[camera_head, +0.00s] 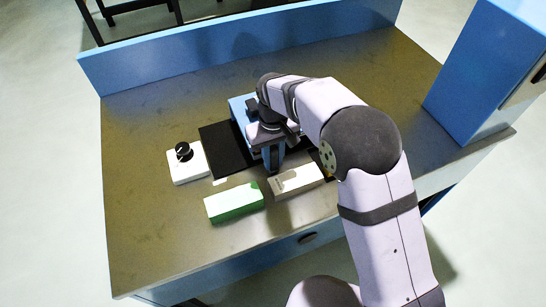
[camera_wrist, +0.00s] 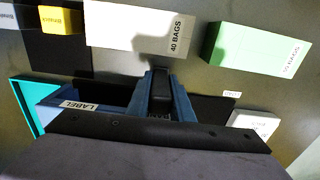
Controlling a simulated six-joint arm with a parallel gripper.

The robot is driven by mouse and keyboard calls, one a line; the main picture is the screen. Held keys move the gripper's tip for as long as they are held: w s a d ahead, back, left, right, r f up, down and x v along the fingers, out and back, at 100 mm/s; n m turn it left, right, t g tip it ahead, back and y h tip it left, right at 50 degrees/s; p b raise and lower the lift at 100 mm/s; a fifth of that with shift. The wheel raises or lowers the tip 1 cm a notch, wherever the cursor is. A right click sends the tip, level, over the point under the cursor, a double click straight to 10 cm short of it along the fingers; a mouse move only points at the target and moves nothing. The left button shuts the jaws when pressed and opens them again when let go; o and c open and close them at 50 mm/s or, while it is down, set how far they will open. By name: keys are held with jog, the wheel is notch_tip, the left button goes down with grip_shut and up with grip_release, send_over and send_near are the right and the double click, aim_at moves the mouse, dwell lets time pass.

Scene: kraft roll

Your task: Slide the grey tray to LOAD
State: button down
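My gripper (camera_wrist: 162,95) points down over a black strip (camera_head: 225,146) on the bench. Its dark blue fingers show close together around a black part in the wrist view; I cannot tell whether they grip it. A blue open-topped box (camera_head: 238,106) sits beside the gripper and carries a LABEL tag in the wrist view. No grey tray shows clearly; my arm and gripper hide much of this area. A small white tag (camera_wrist: 231,94), its print too small to read surely, lies at the strip's edge, near the strip's left end in the head view.
A white unit with a black knob (camera_head: 184,151) stands left of the strip. A green box (camera_head: 234,202) and a pale box marked 40 BAGS (camera_head: 296,181) lie in front. A yellow block (camera_wrist: 62,20) shows in the wrist view. The bench's left side is clear.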

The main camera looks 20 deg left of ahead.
jog(key=s+a, duration=0.8)
jog(key=shift+s+a+r, duration=0.15)
jog(key=shift+s+a, duration=0.15)
jog(key=shift+a, duration=0.1)
jog(key=c, duration=1.6)
grip_release()
jog(key=shift+s+a, duration=0.1)
jog(key=shift+s, duration=0.05)
jog(key=shift+o, duration=0.2)
notch_tip(320, 180, up, 7)
jog(key=b, duration=0.2)
jog(key=shift+r, duration=0.15)
